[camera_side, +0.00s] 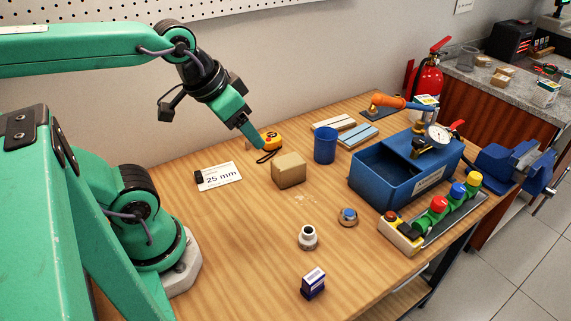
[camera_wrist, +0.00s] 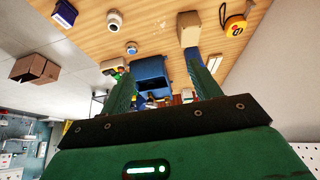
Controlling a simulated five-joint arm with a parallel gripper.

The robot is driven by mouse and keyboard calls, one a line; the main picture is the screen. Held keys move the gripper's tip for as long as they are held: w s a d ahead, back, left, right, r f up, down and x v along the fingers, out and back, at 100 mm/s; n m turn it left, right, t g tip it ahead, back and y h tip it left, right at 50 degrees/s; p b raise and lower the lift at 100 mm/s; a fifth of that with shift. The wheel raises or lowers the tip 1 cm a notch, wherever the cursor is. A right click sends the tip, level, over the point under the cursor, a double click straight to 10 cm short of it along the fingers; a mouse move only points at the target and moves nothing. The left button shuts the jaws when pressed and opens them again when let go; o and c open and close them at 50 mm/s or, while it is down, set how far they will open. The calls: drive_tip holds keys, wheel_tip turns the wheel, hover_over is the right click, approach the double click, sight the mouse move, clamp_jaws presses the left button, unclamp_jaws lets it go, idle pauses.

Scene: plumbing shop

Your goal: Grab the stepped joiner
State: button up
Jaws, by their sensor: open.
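The stepped joiner appears to be the pale grey-white fitting (camera_side: 308,239), with a wider lower part and a narrower dark-mouthed top. It stands upright on the bench's front middle. In the wrist view the joiner (camera_wrist: 115,22) shows near the top, left of centre. My gripper (camera_side: 256,141) is raised over the back of the bench, far behind and left of the joiner. In the wrist view my gripper (camera_wrist: 163,80) has its two green fingers spread, with nothing held between them.
A small grey round part with a blue centre (camera_side: 348,217) lies right of the joiner, and a dark blue box (camera_side: 313,284) in front. A cardboard box (camera_side: 289,170), blue cup (camera_side: 325,145), yellow tape measure (camera_side: 268,141) and blue pump tank (camera_side: 380,180) stand farther back.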

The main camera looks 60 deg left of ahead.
drive_tip(key=w+d+f+n+g, duration=0.2)
drive_tip(key=w+d+f+g, duration=0.1)
drive_tip(key=w+d+f, duration=0.25)
drive_tip(key=n+g, duration=0.3)
hover_over(308, 230)
wheel_tip(308, 230, down, 11)
drive_tip(key=shift+w+d+r, duration=0.1)
drive_tip(key=shift+w+d, duration=0.05)
drive_tip(key=shift+f, duration=1.4)
drive_tip(key=shift+f, duration=0.1)
drive_tip(key=shift+a+f, duration=0.2)
drive_tip(key=shift+f, duration=2.3)
